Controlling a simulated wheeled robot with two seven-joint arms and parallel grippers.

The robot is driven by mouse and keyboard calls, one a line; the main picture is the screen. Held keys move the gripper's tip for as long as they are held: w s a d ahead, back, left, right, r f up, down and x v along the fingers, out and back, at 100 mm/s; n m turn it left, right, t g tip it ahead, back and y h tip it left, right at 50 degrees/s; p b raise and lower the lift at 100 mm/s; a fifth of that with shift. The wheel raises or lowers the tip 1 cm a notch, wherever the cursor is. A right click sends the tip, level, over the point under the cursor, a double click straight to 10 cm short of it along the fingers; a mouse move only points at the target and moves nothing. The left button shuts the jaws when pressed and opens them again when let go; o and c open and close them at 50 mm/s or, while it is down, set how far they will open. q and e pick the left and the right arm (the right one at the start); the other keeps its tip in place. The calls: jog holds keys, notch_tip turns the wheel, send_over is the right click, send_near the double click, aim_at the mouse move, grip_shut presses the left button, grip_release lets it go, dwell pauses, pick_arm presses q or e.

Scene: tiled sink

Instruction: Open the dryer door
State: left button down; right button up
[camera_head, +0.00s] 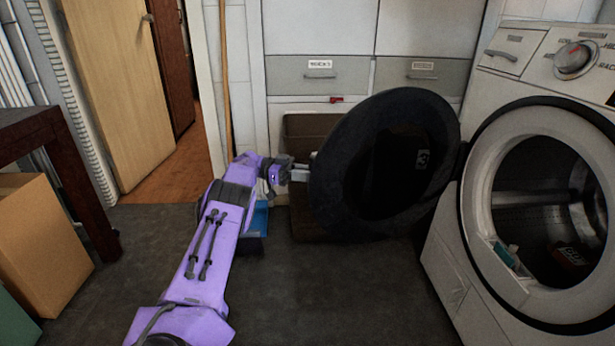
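The dryer (465,262) stands at the right, white, with a round opening (545,215) facing me. Its round dark door (335,185) is swung wide open to the left of the opening, and the drum inside shows. My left gripper (302,172) is at the left edge of the door, touching or very close to it. Its fingertips are partly hidden at the door's rim, so I cannot tell whether it is open or shut. My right gripper is not in view.
White cabinets with grey drawers (318,75) stand behind the door. A cardboard box (40,225) and a dark wooden table (60,150) are at the left. A blue item (261,218) lies behind my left arm. The dark floor in front is clear.

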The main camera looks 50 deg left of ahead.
pick_arm(q)
jog(key=shift+w+d+r, duration=0.25)
jog(key=shift+w+d, duration=0.05)
jog(key=shift+d, duration=0.05)
jog(key=c, duration=1.1)
grip_release()
jog(key=shift+w+d, duration=0.2)
jog(key=shift+w, duration=0.05)
jog(key=shift+s, duration=0.1)
jog(key=shift+s+a+f, duration=0.15)
jog(key=shift+a+f, duration=0.1)
jog(key=shift+a, duration=0.05)
